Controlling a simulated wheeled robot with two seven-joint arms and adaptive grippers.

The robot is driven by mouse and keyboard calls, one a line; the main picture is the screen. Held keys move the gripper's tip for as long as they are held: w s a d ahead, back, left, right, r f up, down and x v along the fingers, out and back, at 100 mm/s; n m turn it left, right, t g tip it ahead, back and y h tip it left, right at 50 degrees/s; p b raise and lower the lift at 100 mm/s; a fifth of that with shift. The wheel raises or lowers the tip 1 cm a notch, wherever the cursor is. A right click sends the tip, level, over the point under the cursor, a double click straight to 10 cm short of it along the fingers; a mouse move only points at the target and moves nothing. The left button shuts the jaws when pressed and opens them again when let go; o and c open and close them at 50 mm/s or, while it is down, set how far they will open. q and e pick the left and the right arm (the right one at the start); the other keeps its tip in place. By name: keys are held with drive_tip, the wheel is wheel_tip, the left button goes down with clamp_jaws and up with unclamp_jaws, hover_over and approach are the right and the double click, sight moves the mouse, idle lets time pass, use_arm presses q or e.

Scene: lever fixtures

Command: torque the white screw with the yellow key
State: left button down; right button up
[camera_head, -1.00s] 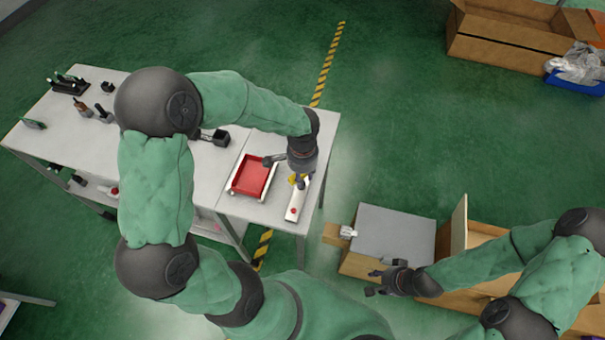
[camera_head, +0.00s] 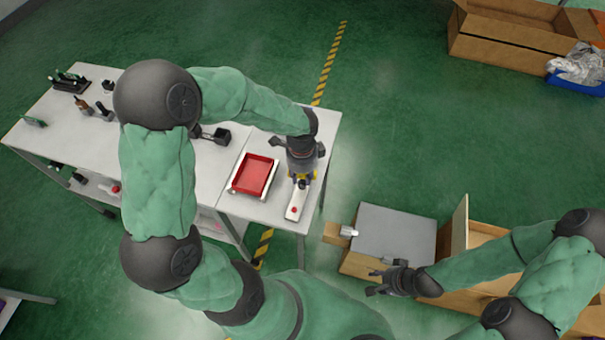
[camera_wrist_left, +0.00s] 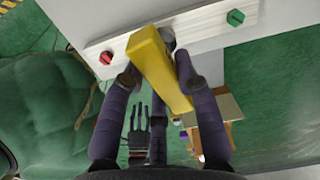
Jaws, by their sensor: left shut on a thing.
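The yellow key (camera_wrist_left: 158,68) is between the fingers of my left gripper (camera_wrist_left: 160,80), which is shut on it. In the head view my left gripper (camera_head: 303,176) is over the far end of a white strip (camera_head: 296,203), hiding most of the key. In the left wrist view the key's far end lies over the middle of the strip (camera_wrist_left: 210,22), between a red screw (camera_wrist_left: 106,57) and a green screw (camera_wrist_left: 235,17). A grey rounded part (camera_wrist_left: 167,37) shows beside the key; the white screw is not clearly visible. My right gripper (camera_head: 374,283) is open and empty, away from the table.
A red tray (camera_head: 238,187) sits on the white table (camera_head: 226,172) left of the strip. Small dark fixtures (camera_head: 103,112) stand at the table's left. Cardboard boxes (camera_head: 366,271) are on the floor at the right.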

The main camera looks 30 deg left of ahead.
use_arm(q)
drive_tip(key=shift+r+p, duration=2.25)
drive_tip(key=shift+r, duration=0.3)
drive_tip(key=shift+f, duration=0.1)
drive_tip(key=shift+w+d+f+n+b, duration=0.45)
drive_tip(key=shift+w+n, duration=0.15)
drive_tip(key=shift+n, duration=0.4)
drive_tip(key=w+d+f+n+b, duration=0.2)
drive_tip(key=w+d+f+n, duration=0.2)
drive_tip(key=n, duration=0.7)
drive_tip(key=shift+w+d+n, duration=0.3)
drive_tip(key=shift+w+d, duration=0.3)
drive_tip(key=shift+w, duration=0.05)
